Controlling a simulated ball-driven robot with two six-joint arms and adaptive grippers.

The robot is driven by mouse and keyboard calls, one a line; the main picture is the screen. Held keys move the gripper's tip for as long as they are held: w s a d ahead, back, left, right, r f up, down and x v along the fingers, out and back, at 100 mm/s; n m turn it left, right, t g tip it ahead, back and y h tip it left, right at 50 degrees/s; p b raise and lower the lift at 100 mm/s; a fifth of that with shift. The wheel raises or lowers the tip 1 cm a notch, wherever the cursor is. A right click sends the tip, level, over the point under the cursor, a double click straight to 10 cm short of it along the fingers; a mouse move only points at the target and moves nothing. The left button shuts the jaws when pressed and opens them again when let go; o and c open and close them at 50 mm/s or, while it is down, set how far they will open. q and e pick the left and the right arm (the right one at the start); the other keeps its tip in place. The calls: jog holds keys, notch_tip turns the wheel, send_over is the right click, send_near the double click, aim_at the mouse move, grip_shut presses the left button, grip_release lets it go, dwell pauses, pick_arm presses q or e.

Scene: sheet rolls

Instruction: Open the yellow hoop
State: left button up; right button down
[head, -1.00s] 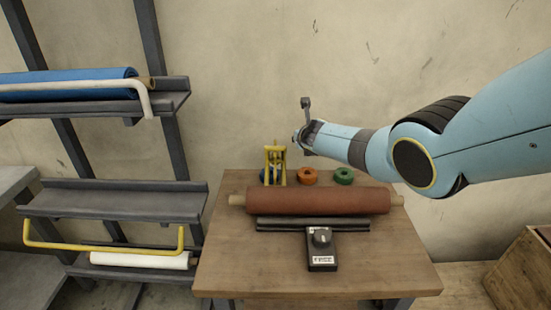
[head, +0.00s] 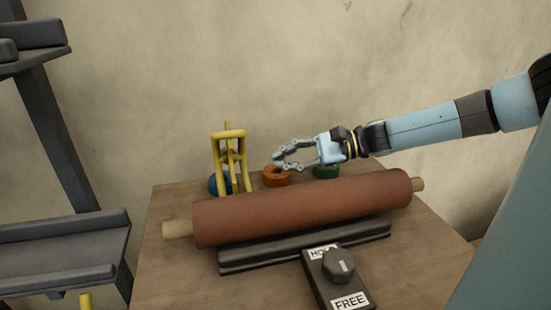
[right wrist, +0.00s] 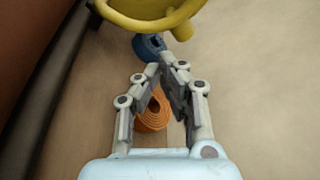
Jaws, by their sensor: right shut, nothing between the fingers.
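A yellow hoop-shaped frame (head: 229,136) stands upright at the back left of the table, behind the left part of the red-brown roll (head: 300,207). Its thick curved yellow part (right wrist: 150,20) crosses the top of the right wrist view. My right gripper (head: 278,160) is right of the frame and apart from it, above the orange tape roll (head: 277,180). Its fingertips (right wrist: 163,70) are shut with nothing between them, pointing toward the yellow frame. The end of another yellow bar (head: 86,301) shows at the lower left rack. My left gripper is out of view.
A blue tape roll (head: 213,185) is beside the yellow frame's foot. A green tape roll (head: 326,172) sits under my right wrist. A black switch box (head: 322,279) stands in front of the roll. The grey rack (head: 65,250) is at left.

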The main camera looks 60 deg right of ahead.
aim_at(231, 163)
jog(key=b+x, duration=0.1)
jog(key=x, duration=0.2)
jog(key=b+x, duration=0.2)
jog(key=x, duration=0.1)
jog(key=shift+w+f, duration=0.1)
jog(key=shift+f, duration=0.15)
jog(key=shift+w+a+b, duration=0.3)
jog(key=shift+w+b, duration=0.1)
jog(key=shift+w, duration=0.05)
